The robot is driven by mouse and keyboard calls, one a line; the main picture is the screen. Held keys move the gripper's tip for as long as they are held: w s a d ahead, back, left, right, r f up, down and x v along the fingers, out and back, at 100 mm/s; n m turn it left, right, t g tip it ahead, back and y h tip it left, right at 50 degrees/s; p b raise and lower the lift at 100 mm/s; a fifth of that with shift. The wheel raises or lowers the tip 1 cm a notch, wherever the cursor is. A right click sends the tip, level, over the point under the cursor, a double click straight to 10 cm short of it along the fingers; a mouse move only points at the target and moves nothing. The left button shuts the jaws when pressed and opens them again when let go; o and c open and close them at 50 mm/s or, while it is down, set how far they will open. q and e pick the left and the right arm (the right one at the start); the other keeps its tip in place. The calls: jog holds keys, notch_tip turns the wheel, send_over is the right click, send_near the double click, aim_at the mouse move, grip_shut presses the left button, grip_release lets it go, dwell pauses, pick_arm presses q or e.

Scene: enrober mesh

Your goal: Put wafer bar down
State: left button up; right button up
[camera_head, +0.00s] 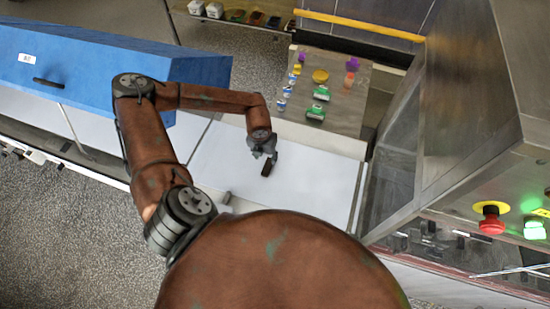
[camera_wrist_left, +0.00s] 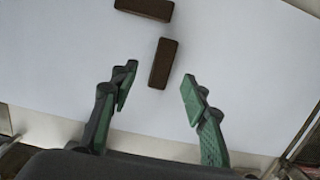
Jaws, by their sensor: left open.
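A dark brown wafer bar (camera_wrist_left: 163,63) is on the white surface (camera_wrist_left: 240,60) in the left wrist view, its near end close to the gap between my fingertips. A second brown bar (camera_wrist_left: 145,9) lies beyond it, cut by the top edge. My left gripper, also in the left wrist view (camera_wrist_left: 157,88), is open, with green-padded fingers apart on either side and not touching the bar. My right gripper is not in view.
A blue box-like unit (camera_head: 95,75) stands at left. A grey panel (camera_head: 340,85) with several coloured knobs and switches is behind the white surface. A metal machine (camera_head: 460,120) with a red button (camera_head: 491,221) stands at right.

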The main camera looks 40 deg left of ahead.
aim_at(267, 166)
pick_arm(q)
jog(key=shift+s+f, duration=0.15)
jog(key=shift+f, duration=0.25)
jog(key=f+p, duration=0.1)
jog(key=f, duration=0.1)
jog(key=shift+d+f+p, duration=0.2)
jog(key=shift+f+p, duration=0.1)
jog(key=shift+p, duration=0.1)
jog(key=f, duration=0.1)
jog(key=f+p, duration=0.1)
jog(key=f, duration=0.1)
jog(key=shift+w+f, duration=0.3)
jog(key=shift+f, duration=0.15)
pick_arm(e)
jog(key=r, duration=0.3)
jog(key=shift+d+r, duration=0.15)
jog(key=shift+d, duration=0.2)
pick_arm(q)
jog(key=shift+w, duration=0.1)
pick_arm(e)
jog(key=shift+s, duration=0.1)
pick_arm(q)
jog(key=shift+f, duration=0.2)
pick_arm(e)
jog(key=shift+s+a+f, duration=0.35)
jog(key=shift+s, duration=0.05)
